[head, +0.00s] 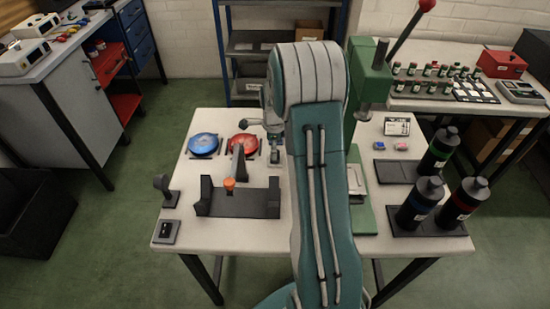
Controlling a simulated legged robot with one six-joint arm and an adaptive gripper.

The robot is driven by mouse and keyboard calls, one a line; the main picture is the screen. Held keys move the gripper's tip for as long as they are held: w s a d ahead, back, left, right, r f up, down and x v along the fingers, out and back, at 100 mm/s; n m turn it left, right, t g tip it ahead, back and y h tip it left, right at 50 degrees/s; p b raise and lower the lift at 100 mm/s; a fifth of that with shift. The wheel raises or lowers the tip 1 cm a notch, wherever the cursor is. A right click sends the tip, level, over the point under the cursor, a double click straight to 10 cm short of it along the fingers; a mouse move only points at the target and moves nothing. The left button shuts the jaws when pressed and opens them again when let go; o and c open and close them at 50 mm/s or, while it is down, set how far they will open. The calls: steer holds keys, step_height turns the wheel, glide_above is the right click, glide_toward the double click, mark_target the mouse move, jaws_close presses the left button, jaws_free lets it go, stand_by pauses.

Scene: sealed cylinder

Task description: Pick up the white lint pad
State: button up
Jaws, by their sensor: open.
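I cannot clearly make out the white lint pad. A small whitish piece (357,180) lies on the green base plate of the press, just right of my arm, but I cannot tell whether it is the pad. My arm rises through the middle of the view and hides part of the table. My gripper (272,145) shows partly at the left of the arm, over the back of the table beside the red disc. It is open, and I see nothing held in it.
On the white table (255,260) are a blue disc (203,145), a red disc (243,145), a dark fixture with an orange knob (229,184), a green press (368,75) and three dark bottles (420,202). A bench with small bottles (440,100) stands behind right.

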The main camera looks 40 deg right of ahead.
steer(key=f, duration=0.3)
steer(key=shift+d+f, duration=0.2)
steer(key=shift+f, duration=0.2)
steer(key=c, duration=1.1)
step_height(320, 180, up, 10)
steer(key=shift+r, duration=0.1)
steer(key=o, duration=0.4)
steer(key=c, duration=0.3)
steer(key=shift+c, duration=0.2)
